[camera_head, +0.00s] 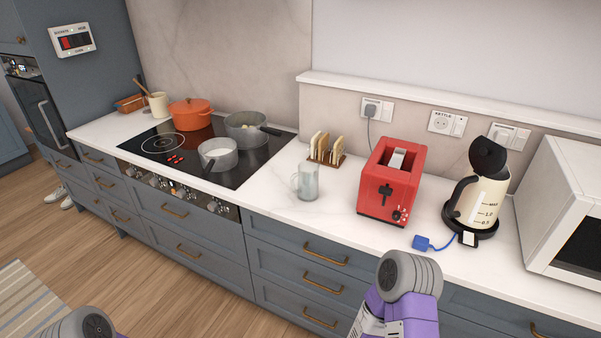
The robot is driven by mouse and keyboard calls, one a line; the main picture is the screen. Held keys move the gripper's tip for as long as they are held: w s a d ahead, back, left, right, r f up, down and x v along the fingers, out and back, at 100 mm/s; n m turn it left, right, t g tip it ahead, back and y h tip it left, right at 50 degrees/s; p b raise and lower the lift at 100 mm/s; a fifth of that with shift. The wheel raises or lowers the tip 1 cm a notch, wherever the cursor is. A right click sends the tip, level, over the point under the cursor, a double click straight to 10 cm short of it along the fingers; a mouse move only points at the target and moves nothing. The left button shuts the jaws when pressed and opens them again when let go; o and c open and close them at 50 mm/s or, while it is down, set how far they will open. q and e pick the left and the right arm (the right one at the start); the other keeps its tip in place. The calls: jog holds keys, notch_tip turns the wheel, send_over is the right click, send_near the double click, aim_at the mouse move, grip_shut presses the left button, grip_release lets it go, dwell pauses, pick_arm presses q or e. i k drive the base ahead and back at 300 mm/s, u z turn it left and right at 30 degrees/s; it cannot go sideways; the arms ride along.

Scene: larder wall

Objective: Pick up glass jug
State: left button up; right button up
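The glass jug (308,183) stands upright on the white worktop, between the black hob and the red toaster. It is clear glass with a handle on its left side, and nothing covers it. Neither of my grippers shows in the head view. Only links of my own arms are in the picture, one at the lower left edge and a purple and grey one at the lower middle right. Both are apart from the jug.
A toast rack (326,150) with slices stands close behind the jug. The red toaster (389,182) is to its right, then a cream kettle (477,203) with its lid up and a microwave (560,215). Pans stand on the hob (262,160). The worktop in front of the jug is clear.

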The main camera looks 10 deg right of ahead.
aim_at(307, 190)
jog(key=z, duration=0.55)
jog(key=i, duration=0.7)
jog(key=z, duration=0.65)
